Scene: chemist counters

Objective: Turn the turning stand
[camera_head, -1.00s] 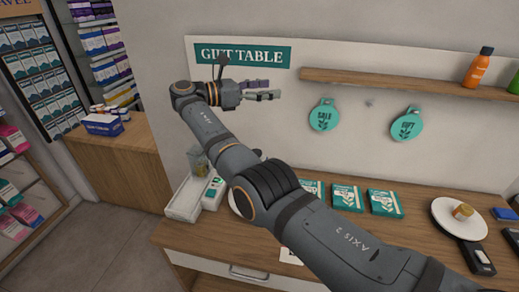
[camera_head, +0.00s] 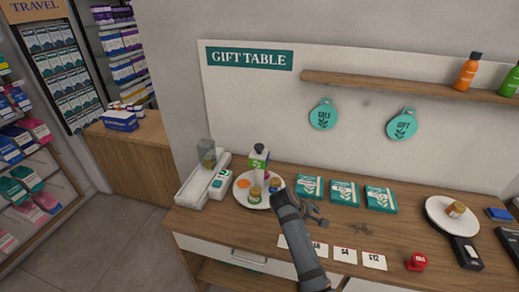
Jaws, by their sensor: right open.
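The turning stand appears as a round white plate (camera_head: 243,196) on the wooden gift table, left of the middle. My right gripper (camera_head: 318,216) is small and partly hidden by the arm, just right of the plate. It is open and seems empty; I cannot tell whether it touches anything. My left gripper is out of view.
Price cards (camera_head: 345,255) and a red item (camera_head: 418,262) lie along the front edge. A scale (camera_head: 438,212) with a jar stands right. A white tray (camera_head: 192,188) is left of the plate.

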